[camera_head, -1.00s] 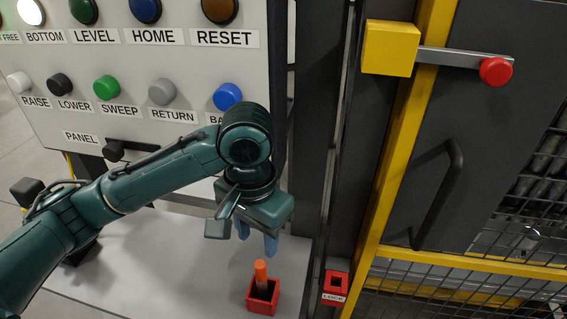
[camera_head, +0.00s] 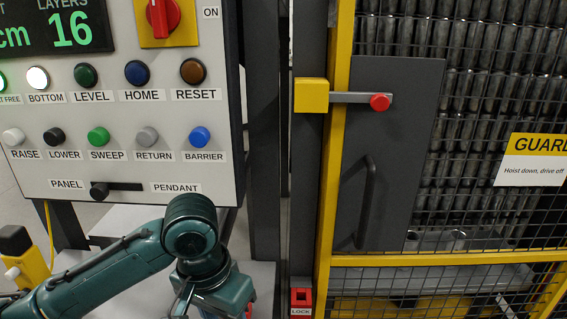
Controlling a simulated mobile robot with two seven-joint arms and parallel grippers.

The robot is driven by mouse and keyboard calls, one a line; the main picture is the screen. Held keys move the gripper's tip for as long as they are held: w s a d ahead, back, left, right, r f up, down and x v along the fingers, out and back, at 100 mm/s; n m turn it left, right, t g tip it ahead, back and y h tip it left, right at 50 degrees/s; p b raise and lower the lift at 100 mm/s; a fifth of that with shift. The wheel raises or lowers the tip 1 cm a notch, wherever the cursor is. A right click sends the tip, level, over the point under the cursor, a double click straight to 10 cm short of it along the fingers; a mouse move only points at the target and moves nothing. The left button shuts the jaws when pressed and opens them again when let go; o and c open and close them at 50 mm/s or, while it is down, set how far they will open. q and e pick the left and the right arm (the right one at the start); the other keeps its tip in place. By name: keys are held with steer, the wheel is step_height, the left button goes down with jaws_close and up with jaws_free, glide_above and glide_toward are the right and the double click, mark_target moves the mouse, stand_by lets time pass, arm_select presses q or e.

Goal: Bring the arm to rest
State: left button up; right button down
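My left arm comes in from the lower left, and its teal wrist shows at the bottom of the view below the control panel (camera_head: 215,100). The fingers of my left gripper are cut off by the bottom edge, so their opening is hidden. A thin red edge shows just right of the wrist at the bottom of the view. My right gripper is not in view.
The panel carries labelled buttons, a red rotary switch (camera_head: 160,16) and a PANEL/PENDANT selector (camera_head: 100,190). A grey guard door (camera_head: 400,140) with a yellow latch block (camera_head: 310,95) stands right. A red LOCK holder (camera_head: 300,298) is low beside the yellow frame.

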arm_select(q)
steer(key=w+d+f+n+t+h, duration=0.1)
steer(key=w+d+f+t+h, duration=0.1)
steer(key=d+f+h, duration=0.3)
steer(key=w+d+f+n+t+h, duration=0.1)
steer(key=d+f+t+h, duration=0.1)
steer(key=f, duration=0.5)
steer(key=s+a+f+t+y, duration=0.5)
steer(key=s+a+f, duration=0.5)
steer(key=a+f, duration=0.3)
steer(key=shift+a+t, duration=0.15)
steer(key=shift+t, duration=0.35)
steer(key=shift+c, duration=0.3)
